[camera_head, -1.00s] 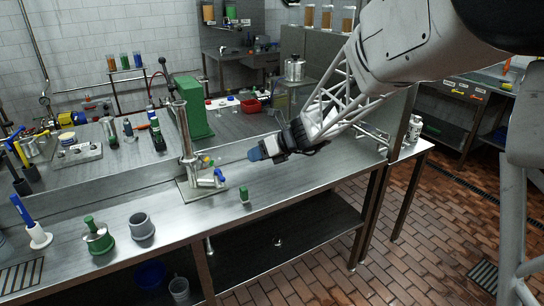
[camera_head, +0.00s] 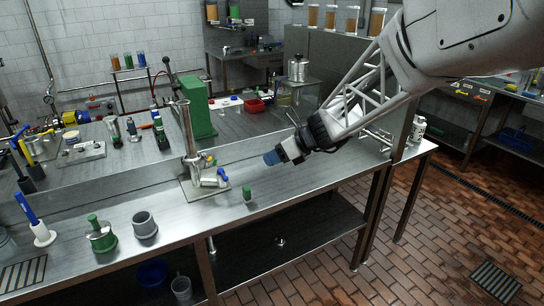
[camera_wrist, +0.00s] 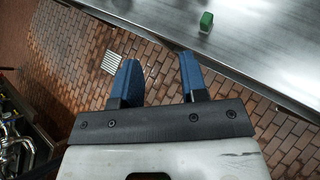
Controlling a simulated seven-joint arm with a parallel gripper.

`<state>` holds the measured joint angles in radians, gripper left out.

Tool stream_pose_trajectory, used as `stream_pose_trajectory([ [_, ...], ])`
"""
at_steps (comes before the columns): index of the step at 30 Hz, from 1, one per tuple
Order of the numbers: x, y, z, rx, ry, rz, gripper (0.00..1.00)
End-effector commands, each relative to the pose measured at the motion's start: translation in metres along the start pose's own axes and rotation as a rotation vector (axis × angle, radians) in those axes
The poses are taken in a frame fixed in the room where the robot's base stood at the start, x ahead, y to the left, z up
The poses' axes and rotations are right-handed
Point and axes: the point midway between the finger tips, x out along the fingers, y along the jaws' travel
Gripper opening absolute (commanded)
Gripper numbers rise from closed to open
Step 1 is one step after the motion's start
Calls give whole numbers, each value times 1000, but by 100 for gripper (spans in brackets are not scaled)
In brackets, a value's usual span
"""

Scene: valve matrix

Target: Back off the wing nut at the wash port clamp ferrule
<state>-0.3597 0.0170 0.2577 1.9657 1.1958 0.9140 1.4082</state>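A steel pipe fitting (camera_head: 189,135) stands upright on a small plate (camera_head: 206,190) near the middle of the bench. Side branches with small yellow and green parts (camera_head: 210,160) and a short pale cylinder (camera_head: 213,180) sit near its foot. The wing nut and clamp ferrule are too small to make out for sure. My gripper (camera_head: 272,157) hangs above the bench, right of the fitting and apart from it. In the wrist view its two blue fingers (camera_wrist: 158,75) are apart with nothing between them. The fitting is not in the wrist view.
A small green block (camera_head: 247,195) stands near the bench's front edge; it also shows in the wrist view (camera_wrist: 206,21). A grey cup (camera_head: 144,224) and a green-topped part (camera_head: 101,234) stand at the left. A green stand (camera_head: 199,108) is behind.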

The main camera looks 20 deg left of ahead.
Motion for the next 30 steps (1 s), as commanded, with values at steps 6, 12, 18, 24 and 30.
stream_pose_trajectory([
  [6, 8, -5, -6, 2, 33, -29, 74],
  [12, 32, -22, -26, -5, 134, -132, 80],
  [18, 62, -50, -50, -49, 256, -308, 80],
  [24, 90, -76, -62, -134, 324, -501, 80],
  [30, 116, -95, -57, -256, 319, -682, 80],
])
